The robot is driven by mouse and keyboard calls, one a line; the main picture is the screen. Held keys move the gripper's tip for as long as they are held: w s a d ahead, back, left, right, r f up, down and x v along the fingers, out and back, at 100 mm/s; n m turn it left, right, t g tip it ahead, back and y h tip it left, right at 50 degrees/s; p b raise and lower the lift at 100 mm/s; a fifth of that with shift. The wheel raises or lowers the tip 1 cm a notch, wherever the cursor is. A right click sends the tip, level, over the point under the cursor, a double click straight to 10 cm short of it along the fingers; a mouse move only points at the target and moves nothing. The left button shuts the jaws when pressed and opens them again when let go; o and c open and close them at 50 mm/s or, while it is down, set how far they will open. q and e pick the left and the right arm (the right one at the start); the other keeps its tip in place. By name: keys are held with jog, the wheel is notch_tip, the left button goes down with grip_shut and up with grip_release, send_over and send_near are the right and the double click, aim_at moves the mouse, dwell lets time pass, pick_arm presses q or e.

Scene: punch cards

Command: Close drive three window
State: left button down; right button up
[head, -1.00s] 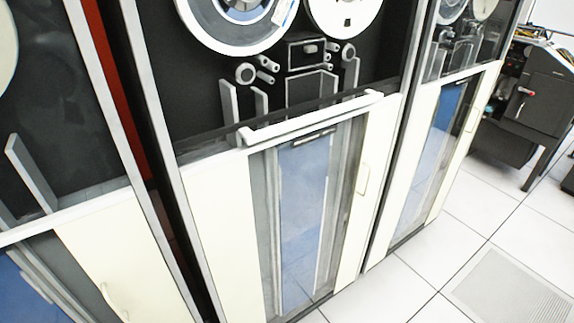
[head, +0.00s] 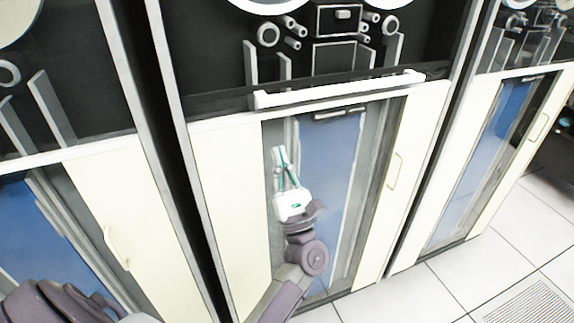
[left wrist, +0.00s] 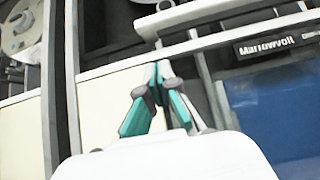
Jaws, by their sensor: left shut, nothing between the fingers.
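Tape drive cabinets fill the head view; no drive number is readable. The middle drive has a window (head: 430,68), a dark see-through pane whose upper edge runs low across the front. A white horizontal handle bar (head: 340,88) lies along it, below the exposed reel parts. The bar also shows at the top of the left wrist view (left wrist: 200,14). My left gripper (head: 280,150) is shut and empty, fingers pointing up, below the bar's left part and apart from it in the head view. In the left wrist view its fingertips (left wrist: 156,66) meet.
Neighbouring drives stand at left (head: 100,190) and right (head: 480,170). The middle drive's lower front has a cream door with a handle (head: 394,171) and a blue panel (head: 326,160). A "Marrowvolt" label (left wrist: 280,40) shows. White floor tiles (head: 440,285) are clear at right.

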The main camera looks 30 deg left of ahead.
pick_arm(q)
jog(key=r+p, duration=0.1)
jog(key=r, duration=0.1)
jog(key=w+a+r+p, duration=0.1)
jog(key=r, duration=0.1)
jog(key=w+a+r+p, duration=0.1)
jog(key=shift+a+r, duration=0.25)
jog(key=shift+r, duration=0.15)
jog(key=shift+d+r+p, duration=0.1)
jog(key=shift+r+p, duration=0.4)
jog(key=shift+r, duration=0.2)
jog(key=shift+r, duration=0.1)
